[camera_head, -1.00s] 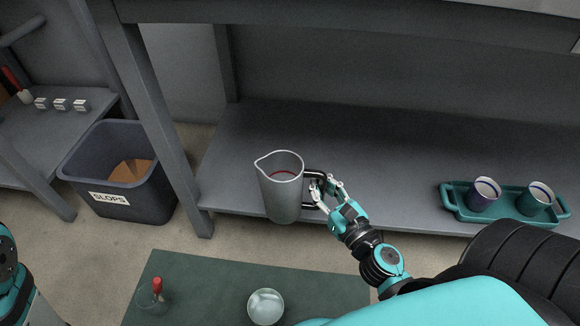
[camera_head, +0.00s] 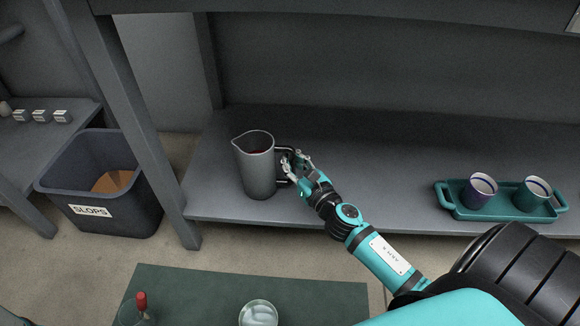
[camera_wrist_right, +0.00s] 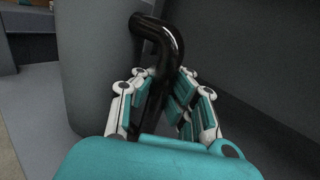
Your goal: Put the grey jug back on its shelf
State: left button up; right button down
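The grey jug (camera_head: 257,170) is upright, at the left part of the grey shelf (camera_head: 360,180), with its spout to the left and its black handle to the right. I cannot tell whether its base touches the shelf. My right gripper (camera_head: 292,163) is at the handle. In the right wrist view the gripper (camera_wrist_right: 165,105) has its fingers on both sides of the black handle (camera_wrist_right: 160,50), closed on it. The jug's grey wall (camera_wrist_right: 100,60) fills the left of that view. My left gripper is not in view.
A teal tray (camera_head: 452,207) with two cups (camera_head: 480,188) is at the shelf's right. A shelf post (camera_head: 150,150) stands left of the jug, with a SLOPS bin (camera_head: 100,185) beyond. A green mat (camera_head: 200,290) with a glass bowl (camera_head: 259,314) lies in front. The shelf's middle is clear.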

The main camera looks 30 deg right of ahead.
dwell(0.3)
jog(key=c, duration=2)
grip_release()
jog(key=shift+f, duration=0.3)
jog(key=o, duration=0.5)
jog(key=shift+r, duration=0.25)
jog(key=s+p, duration=0.1)
jog(key=s, duration=1.1)
jog(key=shift+f, duration=0.15)
